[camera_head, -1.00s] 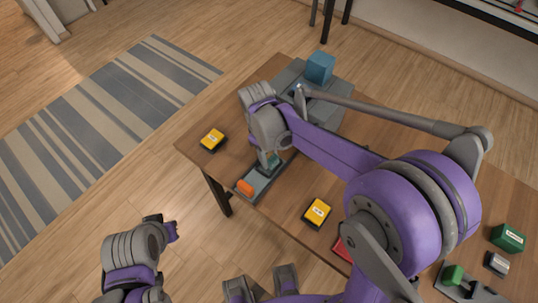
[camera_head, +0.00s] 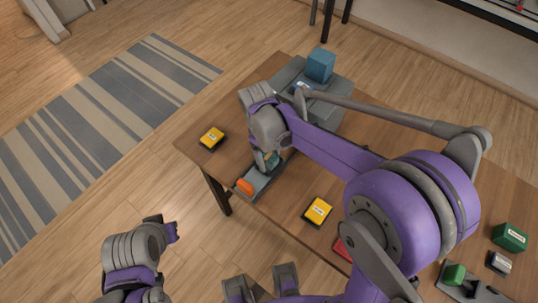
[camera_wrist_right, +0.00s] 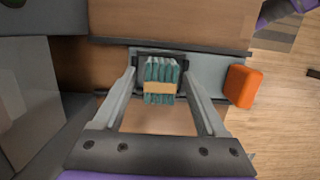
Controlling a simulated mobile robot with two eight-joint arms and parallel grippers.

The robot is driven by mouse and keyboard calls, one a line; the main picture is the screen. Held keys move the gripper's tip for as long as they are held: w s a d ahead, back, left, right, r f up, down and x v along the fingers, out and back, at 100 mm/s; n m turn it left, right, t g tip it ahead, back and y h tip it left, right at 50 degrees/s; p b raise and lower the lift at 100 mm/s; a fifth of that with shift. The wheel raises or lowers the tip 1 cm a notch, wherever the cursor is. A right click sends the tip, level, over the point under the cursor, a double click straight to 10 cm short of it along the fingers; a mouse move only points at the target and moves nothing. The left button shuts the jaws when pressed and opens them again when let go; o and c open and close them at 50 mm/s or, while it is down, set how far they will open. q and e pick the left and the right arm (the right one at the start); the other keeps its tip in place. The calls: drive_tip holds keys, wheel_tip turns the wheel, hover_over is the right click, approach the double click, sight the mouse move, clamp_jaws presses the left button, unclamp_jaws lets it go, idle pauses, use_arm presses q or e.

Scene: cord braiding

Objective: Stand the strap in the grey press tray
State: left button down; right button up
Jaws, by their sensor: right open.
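The strap (camera_wrist_right: 160,82) is a folded teal bundle with a tan band. In the right wrist view it stands at the dark-rimmed end of the grey press tray (camera_wrist_right: 206,72). The tray (camera_head: 262,180) also shows in the head view, along the table's near left edge. My right gripper (camera_wrist_right: 159,74) is open, with one finger on each side of the strap and visible gaps between. In the head view my right gripper (camera_head: 268,160) covers most of the strap. My left gripper (camera_head: 167,228) is off the table at lower left; its jaw opening is unclear.
An orange block (camera_wrist_right: 242,86) sits at the tray's outer end. Yellow boxes (camera_head: 211,138) (camera_head: 317,211) lie on the table on either side. A blue cube (camera_head: 320,65) stands on a grey base at the back. Green blocks (camera_head: 509,237) are at right.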

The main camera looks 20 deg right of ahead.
drive_tip(key=shift+r, duration=0.35)
wheel_tip(320, 180, up, 12)
drive_tip(key=w+a+p, duration=0.1)
drive_tip(key=w+p, duration=0.1)
drive_tip(key=s+d+f+m+t, duration=0.3)
drive_tip(key=s+d, duration=0.1)
drive_tip(key=s, duration=0.4)
drive_tip(key=s+d+f+m+t+y, duration=0.1)
drive_tip(key=s+d+f+m+t, duration=0.2)
drive_tip(key=s, duration=0.5)
drive_tip(key=shift+s+d+f+m+t, duration=0.3)
drive_tip(key=shift+d+f+m+t, duration=0.1)
drive_tip(key=shift+m, duration=0.4)
